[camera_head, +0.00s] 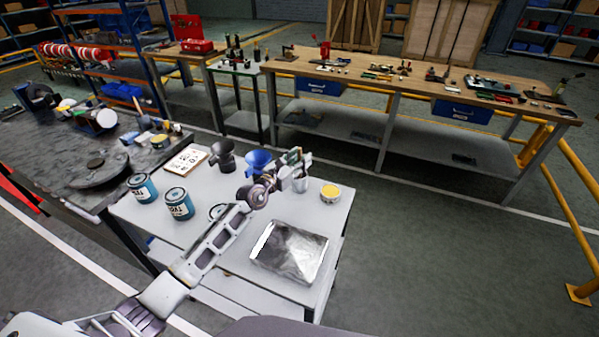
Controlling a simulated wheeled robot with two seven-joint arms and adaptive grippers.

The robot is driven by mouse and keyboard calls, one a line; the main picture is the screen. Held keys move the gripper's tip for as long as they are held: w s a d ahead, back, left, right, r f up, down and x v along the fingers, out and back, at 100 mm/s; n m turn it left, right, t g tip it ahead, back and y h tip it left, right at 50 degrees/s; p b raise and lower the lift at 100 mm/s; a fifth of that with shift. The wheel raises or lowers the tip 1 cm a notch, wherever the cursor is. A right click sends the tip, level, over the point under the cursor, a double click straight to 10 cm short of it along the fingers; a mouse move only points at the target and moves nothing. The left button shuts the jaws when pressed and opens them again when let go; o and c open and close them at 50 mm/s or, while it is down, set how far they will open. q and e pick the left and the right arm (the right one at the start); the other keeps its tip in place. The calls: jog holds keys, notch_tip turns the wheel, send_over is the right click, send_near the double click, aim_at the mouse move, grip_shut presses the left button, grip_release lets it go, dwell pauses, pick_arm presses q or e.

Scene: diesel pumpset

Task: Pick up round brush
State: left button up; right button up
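My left arm reaches in from the bottom left over the light grey table. Its gripper (292,163) is above the table's far right part, at a small pale cup (301,184). Slim upright items show around the fingers there. The gripper hides part of the cup, and I cannot tell whether its fingers are open or shut, or whether they touch anything. I cannot make out the round brush for certain; it may be among the items at the cup. My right gripper is not in view.
The light table (215,284) also holds two teal paint cans (178,205), a dark funnel (223,158), a blue funnel (258,162), a yellow-topped tin (331,192) and a metallic tray (288,251). A dark, cluttered table (45,155) adjoins at left. Open floor lies at right.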

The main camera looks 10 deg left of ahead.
aim_at(300, 148)
pick_arm(q)
jog(key=shift+c, duration=0.4)
grip_shut()
jog(key=shift+r, duration=0.1)
jog(key=shift+r, duration=0.45)
notch_tip(300, 148, up, 8)
jog(key=shift+f+p, duration=0.2)
jog(key=shift+p, duration=0.9)
jog(key=shift+r, duration=0.65)
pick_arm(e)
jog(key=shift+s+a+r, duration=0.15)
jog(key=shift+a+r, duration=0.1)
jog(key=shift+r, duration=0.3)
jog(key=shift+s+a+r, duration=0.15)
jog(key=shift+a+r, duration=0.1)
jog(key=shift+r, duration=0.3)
